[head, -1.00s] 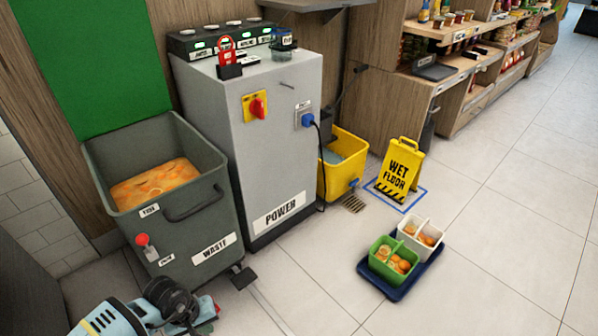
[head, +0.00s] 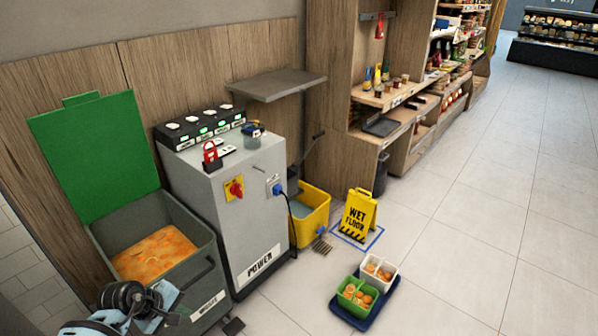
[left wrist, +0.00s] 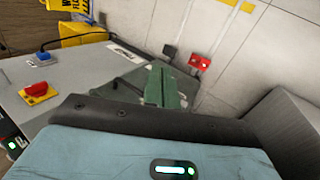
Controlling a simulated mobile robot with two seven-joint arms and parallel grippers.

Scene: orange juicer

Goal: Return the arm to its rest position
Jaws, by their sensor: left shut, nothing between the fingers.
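My left gripper (head: 172,318) is low at the left of the head view, in front of the grey waste bin (head: 197,250). In the left wrist view its dark green fingers (left wrist: 163,84) are together, with nothing held between them. My blue and black left arm (head: 128,303) overlaps the bin's front corner in the head view. My right arm and gripper do not show.
The open bin holds orange waste (head: 155,254) under a raised green lid (head: 95,150). The grey power cabinet (head: 245,215), yellow bucket (head: 311,218), wet-floor sign (head: 358,215) and blue tray (head: 350,318) with two fruit bins stand right. Floor beyond is clear.

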